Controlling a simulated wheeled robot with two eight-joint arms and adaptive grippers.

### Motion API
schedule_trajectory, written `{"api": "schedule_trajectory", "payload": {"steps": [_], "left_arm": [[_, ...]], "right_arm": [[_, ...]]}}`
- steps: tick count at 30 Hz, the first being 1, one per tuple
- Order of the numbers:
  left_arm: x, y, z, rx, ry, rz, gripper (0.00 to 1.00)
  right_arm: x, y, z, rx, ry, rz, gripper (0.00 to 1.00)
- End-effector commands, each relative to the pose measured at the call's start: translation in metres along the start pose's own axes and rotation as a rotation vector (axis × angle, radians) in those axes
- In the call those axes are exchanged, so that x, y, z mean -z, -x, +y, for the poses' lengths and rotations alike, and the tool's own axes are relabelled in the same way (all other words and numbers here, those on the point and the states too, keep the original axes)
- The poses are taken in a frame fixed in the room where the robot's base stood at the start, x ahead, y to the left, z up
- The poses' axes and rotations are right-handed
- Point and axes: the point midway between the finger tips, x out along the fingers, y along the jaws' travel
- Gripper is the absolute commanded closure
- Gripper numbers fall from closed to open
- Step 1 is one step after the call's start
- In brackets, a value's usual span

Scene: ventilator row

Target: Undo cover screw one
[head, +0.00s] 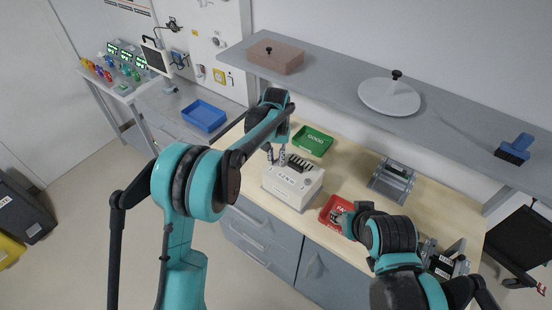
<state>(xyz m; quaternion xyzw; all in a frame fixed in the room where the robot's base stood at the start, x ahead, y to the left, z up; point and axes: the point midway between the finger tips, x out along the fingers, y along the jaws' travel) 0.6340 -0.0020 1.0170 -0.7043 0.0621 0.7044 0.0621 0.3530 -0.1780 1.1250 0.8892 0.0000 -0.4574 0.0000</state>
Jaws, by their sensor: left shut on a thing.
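A white box-shaped unit (285,190) stands on the wooden bench, with dark lettering on its front and a dark slotted part (299,163) at its top back. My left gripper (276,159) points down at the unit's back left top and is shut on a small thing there. It is at the place of a cover screw, but the screw is too small and covered to make out. My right gripper (344,222) is low beside the red tray (327,207) and partly over it; its fingers are too hidden to tell their opening.
A green tray (312,140) lies behind the unit, a grey metal fixture (392,181) to the right. A blue bin (203,116) is on the left counter. A grey shelf (340,88) overhangs the bench's back. Bare bench shows between unit and fixture.

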Motion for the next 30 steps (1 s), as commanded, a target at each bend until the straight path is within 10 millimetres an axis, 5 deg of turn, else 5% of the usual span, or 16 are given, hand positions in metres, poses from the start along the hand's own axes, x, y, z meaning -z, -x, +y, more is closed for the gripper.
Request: {"api": "schedule_trajectory", "payload": {"steps": [30], "left_arm": [[0.0006, 0.0005, 0.0, -0.001, 0.927, 0.001, 1.0]], "right_arm": [[-0.0022, -0.003, 0.0, 0.0, 0.0, 0.0, 0.6]]}}
